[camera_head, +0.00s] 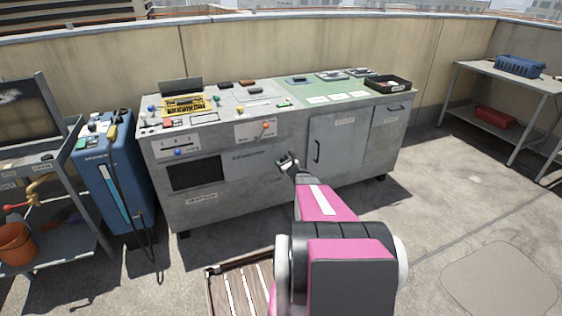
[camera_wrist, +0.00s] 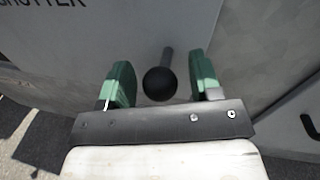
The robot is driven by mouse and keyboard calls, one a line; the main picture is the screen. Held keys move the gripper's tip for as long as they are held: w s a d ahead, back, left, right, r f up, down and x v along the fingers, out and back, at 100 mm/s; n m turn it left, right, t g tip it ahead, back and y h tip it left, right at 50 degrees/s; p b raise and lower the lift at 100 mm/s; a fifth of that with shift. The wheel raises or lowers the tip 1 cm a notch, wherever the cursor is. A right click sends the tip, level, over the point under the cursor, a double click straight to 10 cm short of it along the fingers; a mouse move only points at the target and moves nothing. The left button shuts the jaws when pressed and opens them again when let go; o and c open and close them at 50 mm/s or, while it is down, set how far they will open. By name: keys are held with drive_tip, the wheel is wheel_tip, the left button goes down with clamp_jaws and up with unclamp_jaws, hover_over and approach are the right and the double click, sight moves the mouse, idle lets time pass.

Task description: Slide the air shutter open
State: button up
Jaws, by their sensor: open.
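The air shutter's black ball knob (camera_wrist: 160,84) sits on a short dark stem on the grey cabinet front in the wrist view. Part of a printed label reading "SHUTTER" (camera_wrist: 40,3) shows at the top left there. My gripper (camera_wrist: 163,82) is open, with one green finger to each side of the knob. I see gaps between the knob and both fingers. In the head view my gripper (camera_head: 287,161) is at the front of the grey cabinet (camera_head: 225,205), right of its small printed label. The knob cannot be made out in the head view.
A red knob (camera_head: 265,125) on a white plate is above my gripper. A cabinet door with a dark handle (camera_head: 317,151) is to the right. A blue unit (camera_head: 112,180) stands left of the cabinet. A slatted wooden pallet (camera_head: 240,288) lies on the floor in front.

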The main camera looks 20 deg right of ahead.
drive_tip(key=shift+w+a, duration=0.15)
drive_tip(key=shift+w, duration=0.5)
clamp_jaws()
drive_tip(key=shift+d, duration=0.85)
unclamp_jaws()
drive_tip(key=shift+d, duration=0.1)
drive_tip(key=v, duration=1)
drive_tip(key=shift+s, duration=0.35)
